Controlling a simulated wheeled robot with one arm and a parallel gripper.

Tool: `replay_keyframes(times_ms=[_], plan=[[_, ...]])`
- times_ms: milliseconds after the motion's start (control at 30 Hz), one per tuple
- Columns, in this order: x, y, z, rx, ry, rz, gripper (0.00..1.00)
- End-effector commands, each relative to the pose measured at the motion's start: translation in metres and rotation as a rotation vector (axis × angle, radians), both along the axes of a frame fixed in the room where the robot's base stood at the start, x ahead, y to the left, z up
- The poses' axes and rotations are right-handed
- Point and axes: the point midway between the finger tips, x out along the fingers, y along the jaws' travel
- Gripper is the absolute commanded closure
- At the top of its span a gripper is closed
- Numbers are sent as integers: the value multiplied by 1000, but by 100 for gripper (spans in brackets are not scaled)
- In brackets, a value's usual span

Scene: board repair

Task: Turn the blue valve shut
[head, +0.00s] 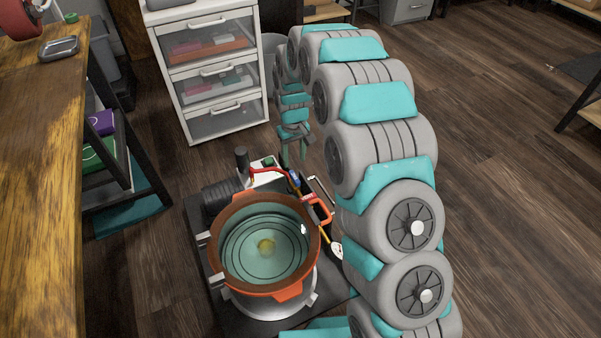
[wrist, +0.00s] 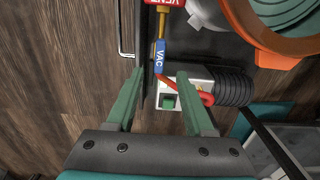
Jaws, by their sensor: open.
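The blue valve handle (wrist: 160,57), marked VAC, shows in the wrist view just beyond my fingertips and roughly centred between them. It lies in line with the brass pipe. It also shows small in the head view (head: 295,178), beside the pot. My gripper (wrist: 160,76) is open and empty, with one green finger on each side of the handle's line and no contact visible. In the head view, my gripper (head: 294,156) points down above the valve. The red handle (wrist: 165,3), marked VENT, sits farther along the same pipe.
An orange-rimmed pot (head: 229,205) stands on a dark base right beside the valves. A red hose (wrist: 204,97), a white switch box (wrist: 172,90) and a black ribbed cylinder (wrist: 235,90) lie close to my right finger. A drawer cabinet (head: 228,124) stands behind. A wooden bench (head: 40,180) is at left.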

Motion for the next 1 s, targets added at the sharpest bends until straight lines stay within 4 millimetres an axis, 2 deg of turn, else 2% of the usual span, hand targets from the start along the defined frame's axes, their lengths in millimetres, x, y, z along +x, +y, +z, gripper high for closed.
replay_keyframes(times_ms=[267,700,1000], plan=[[2,1,-16,0,-1,3,48],[0,1,-77,0,3,2,48],[1,1,-82,0,1,2,48]])
